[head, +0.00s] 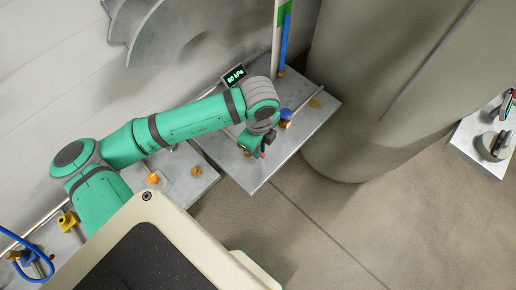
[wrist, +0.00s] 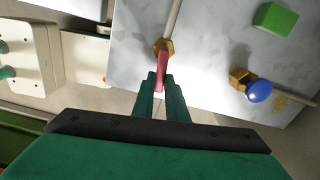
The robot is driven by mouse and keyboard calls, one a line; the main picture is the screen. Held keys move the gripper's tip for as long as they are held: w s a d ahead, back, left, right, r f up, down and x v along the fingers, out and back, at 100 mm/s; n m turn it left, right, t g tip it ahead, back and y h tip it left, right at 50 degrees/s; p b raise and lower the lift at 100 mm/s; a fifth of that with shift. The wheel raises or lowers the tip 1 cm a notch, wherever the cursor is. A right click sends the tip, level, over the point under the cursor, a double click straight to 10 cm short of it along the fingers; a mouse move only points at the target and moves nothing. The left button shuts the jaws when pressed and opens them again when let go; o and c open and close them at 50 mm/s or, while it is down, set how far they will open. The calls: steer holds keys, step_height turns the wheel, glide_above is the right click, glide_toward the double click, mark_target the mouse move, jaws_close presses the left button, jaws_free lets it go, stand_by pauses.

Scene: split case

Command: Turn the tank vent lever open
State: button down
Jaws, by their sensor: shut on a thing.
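The vent lever is a red handle (wrist: 162,70) on a brass valve body (wrist: 163,47) at the end of a thin pipe in the wrist view. My gripper (wrist: 159,80) is shut on the red handle, with its dark green fingers on either side of it. In the head view my gripper (head: 256,148) is low over the front of the grey metal plate (head: 250,180). Only a small red tip (head: 263,155) of the handle shows there, and my gripper hides most of the valve.
A blue-knobbed brass valve (head: 286,115) stands to the right, also in the wrist view (wrist: 259,91). A small display (head: 235,76) with green digits stands behind, beside a blue gauge column (head: 286,40). A large grey tank (head: 375,90) is at the right. An orange knob (head: 153,178) is at the left.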

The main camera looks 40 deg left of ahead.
steer(key=n, duration=0.1)
steer(key=w+n, duration=0.1)
steer(key=n, duration=0.2)
steer(key=shift+w+a, duration=0.2)
steer(key=shift+w, duration=0.1)
steer(key=n, duration=0.2)
steer(key=w+a+n, duration=0.1)
steer(key=n, duration=0.2)
steer(key=shift+w, duration=0.15)
steer(key=n, duration=0.1)
steer(key=a+n, duration=0.1)
steer(key=n, duration=0.1)
steer(key=shift+w+a, duration=0.1)
steer(key=shift+w, duration=0.2)
steer(key=shift+w+a+n, duration=0.1)
steer(key=shift+a+n, duration=0.2)
steer(key=shift+n, duration=0.75)
steer(key=shift+w+a+n, duration=0.1)
steer(key=shift+a+n, duration=0.2)
steer(key=shift+n, duration=0.75)
steer(key=shift+a, duration=0.1)
steer(key=c, duration=1.8)
jaws_free()
steer(key=shift+o, duration=0.2)
steer(key=shift+r, duration=0.1)
step_height(320, 180, up, 11)
steer(key=shift+f, duration=0.2)
